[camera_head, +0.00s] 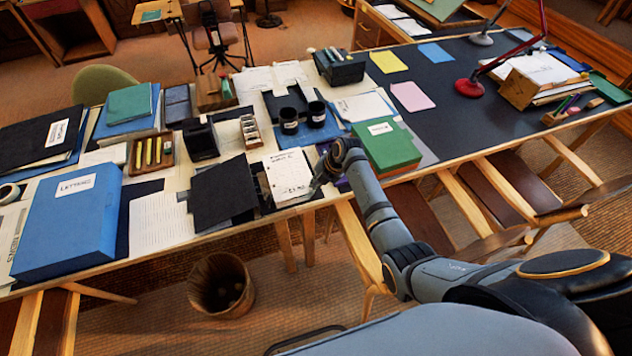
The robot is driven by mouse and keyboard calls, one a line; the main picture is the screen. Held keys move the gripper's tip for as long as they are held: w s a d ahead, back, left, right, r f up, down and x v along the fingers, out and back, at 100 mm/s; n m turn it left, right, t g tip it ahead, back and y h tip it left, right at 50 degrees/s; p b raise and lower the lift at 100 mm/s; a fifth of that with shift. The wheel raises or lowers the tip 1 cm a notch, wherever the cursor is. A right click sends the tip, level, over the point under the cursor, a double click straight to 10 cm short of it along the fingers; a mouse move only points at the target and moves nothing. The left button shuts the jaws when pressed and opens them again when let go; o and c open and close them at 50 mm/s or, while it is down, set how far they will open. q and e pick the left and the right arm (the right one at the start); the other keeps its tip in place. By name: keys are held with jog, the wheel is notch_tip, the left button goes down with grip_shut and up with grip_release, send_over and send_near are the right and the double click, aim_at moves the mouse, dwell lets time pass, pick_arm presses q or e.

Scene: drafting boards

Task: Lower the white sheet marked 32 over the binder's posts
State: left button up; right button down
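A white sheet (288,176) with dark handwriting-like marks lies or hovers at the table's front edge, left of my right gripper. I cannot read a clear 32 on it. The black binder (222,193) appears to lie open, its dark cover just left of the sheet. Its posts are too small to make out, near the sheet's left edge. My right gripper (317,184) is at the sheet's right edge, with the arm coming in from the lower right. Its fingers are small and dark, so its grip on the sheet cannot be told. My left gripper is out of view.
A green box (387,147) stands close to the right of my gripper. Two black cups (302,118) stand behind the sheet. A large blue box (68,222) is at the left. A waste bin (221,285) stands on the floor in front. The dark tabletop at right has free room.

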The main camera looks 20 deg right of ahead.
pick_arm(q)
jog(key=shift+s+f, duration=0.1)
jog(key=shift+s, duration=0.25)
pick_arm(e)
jog(key=c, duration=1.4)
grip_release()
jog(key=shift+c, duration=0.2)
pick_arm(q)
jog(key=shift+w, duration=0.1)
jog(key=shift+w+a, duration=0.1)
pick_arm(e)
jog(key=v, duration=1.2)
jog(key=shift+f, duration=0.1)
